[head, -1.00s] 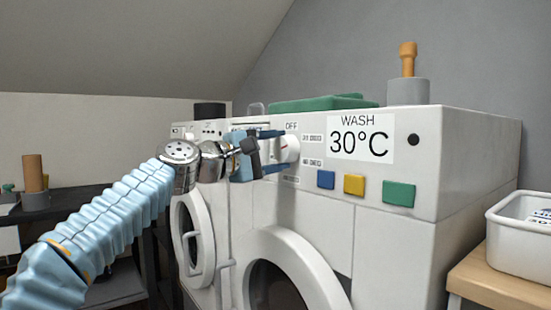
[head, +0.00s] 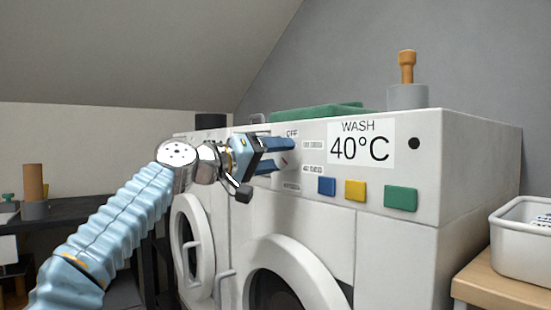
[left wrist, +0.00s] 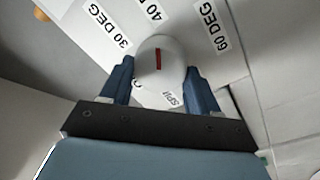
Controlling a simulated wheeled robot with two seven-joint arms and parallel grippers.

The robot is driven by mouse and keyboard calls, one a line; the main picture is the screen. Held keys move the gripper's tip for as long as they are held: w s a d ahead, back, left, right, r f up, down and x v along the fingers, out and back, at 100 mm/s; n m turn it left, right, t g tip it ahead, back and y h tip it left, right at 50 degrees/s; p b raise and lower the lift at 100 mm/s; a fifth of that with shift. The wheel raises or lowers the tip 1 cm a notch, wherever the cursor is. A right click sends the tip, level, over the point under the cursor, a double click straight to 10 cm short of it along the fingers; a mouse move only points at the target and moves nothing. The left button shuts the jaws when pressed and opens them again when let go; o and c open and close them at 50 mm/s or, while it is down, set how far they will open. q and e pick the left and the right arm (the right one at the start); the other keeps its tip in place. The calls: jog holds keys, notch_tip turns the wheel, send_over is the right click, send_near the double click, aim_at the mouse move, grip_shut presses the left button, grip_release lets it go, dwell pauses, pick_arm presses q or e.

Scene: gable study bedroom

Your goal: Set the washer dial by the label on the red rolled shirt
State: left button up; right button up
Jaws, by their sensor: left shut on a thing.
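The washer (head: 400,225) fills the middle of the head view, and its display (head: 361,143) reads WASH 40°C. My left gripper (head: 288,155) is shut on the white dial (head: 284,160) at the left of the panel. In the left wrist view the two blue fingers of the gripper (left wrist: 161,68) lie on opposite sides of the dial (left wrist: 172,75). The dial's red mark points up the picture, toward the 40 label; 30 DEG, 60 DEG and SPIN labels stand around it. The red rolled shirt and my right gripper are not in view.
Green folded cloth (head: 315,112) and a grey pot with a wooden-handled tool (head: 407,92) stand on the washer. Blue, yellow and green buttons (head: 400,198) are on the panel. A white basket (head: 525,238) sits on a wooden surface at right. A dark shelf is at left.

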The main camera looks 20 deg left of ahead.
pick_arm(q)
jog(key=m, duration=0.6)
jog(key=shift+d+g, duration=0.1)
jog(key=shift+g, duration=0.2)
jog(key=m, duration=0.5)
jog(key=shift+s+d+p, duration=0.1)
jog(key=shift+p, duration=0.2)
jog(key=shift+m, duration=0.4)
jog(key=o, duration=1)
jog(key=shift+o, duration=0.2)
jog(key=shift+r, duration=0.1)
